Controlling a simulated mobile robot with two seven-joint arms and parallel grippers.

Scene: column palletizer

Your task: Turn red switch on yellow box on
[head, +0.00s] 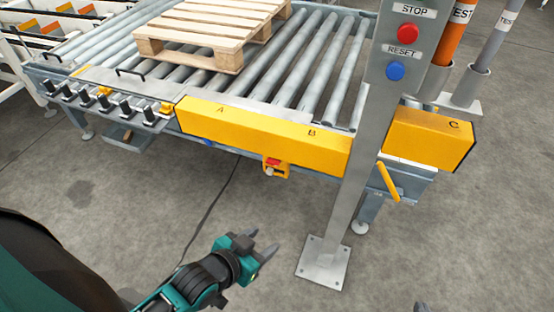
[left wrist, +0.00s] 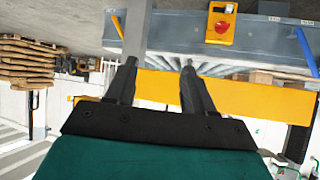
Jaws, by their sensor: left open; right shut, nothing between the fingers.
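The small yellow box (head: 284,171) hangs below the long yellow guard marked A and B on the conveyor's front. Its red switch (head: 271,162) is small in the head view, and its setting cannot be told. In the left wrist view the yellow box (left wrist: 214,40) and round red switch (left wrist: 222,27) are at the top, right of centre. My left gripper (head: 265,240) is open and empty, in front of and below the box, apart from it. Its open fingers also show in the left wrist view (left wrist: 159,62). A tip of my right gripper (head: 422,308) shows at the bottom edge.
A grey post (head: 356,165) with a red STOP button (head: 408,33) and blue RESET button (head: 395,71) stands right of the box. A yellow handle (head: 388,182) juts out beyond it. A wooden pallet (head: 213,25) lies on the rollers. Floor before the conveyor is clear.

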